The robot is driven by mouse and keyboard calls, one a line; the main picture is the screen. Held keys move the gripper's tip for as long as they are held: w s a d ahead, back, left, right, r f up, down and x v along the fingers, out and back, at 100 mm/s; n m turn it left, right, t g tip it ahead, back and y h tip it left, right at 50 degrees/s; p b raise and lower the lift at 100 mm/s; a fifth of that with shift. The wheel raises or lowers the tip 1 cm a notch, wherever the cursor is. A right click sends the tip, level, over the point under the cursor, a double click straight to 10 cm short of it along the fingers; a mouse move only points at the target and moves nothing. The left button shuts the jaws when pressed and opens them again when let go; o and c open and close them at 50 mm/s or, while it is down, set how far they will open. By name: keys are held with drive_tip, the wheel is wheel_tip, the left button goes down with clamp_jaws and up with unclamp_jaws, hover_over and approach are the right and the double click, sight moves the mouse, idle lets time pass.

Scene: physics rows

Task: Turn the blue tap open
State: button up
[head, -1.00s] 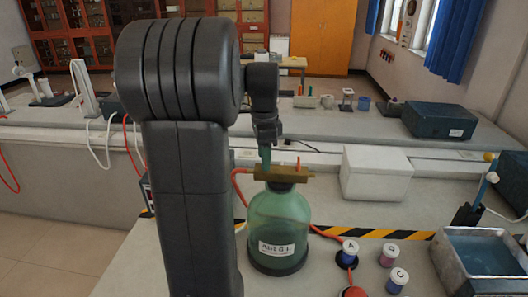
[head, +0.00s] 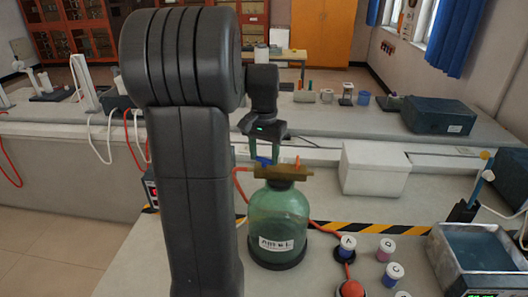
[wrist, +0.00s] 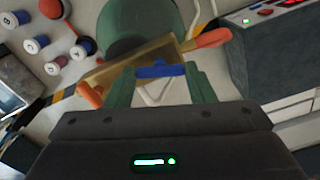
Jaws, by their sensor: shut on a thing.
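The blue tap (head: 264,161) is on top of a brass bar (head: 284,172) above a green bottle (head: 277,222) with a white label. The tap's stem is mostly hidden.
An orange lever (head: 298,162) stands on the bar, close to the right of my gripper. Orange hoses run from the bar. A white box (head: 374,170) stands behind right. Several small jars (head: 386,250) and a metal water bath (head: 480,255) are at right.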

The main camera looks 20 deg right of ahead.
sight(264, 158)
drive_tip(key=shift+n, duration=2)
drive_tip(key=o, duration=1)
wheel_tip(264, 158, up, 14)
drive_tip(key=shift+f+b, duration=0.1)
drive_tip(key=shift+b, duration=0.6)
drive_tip(key=shift+f, duration=0.1)
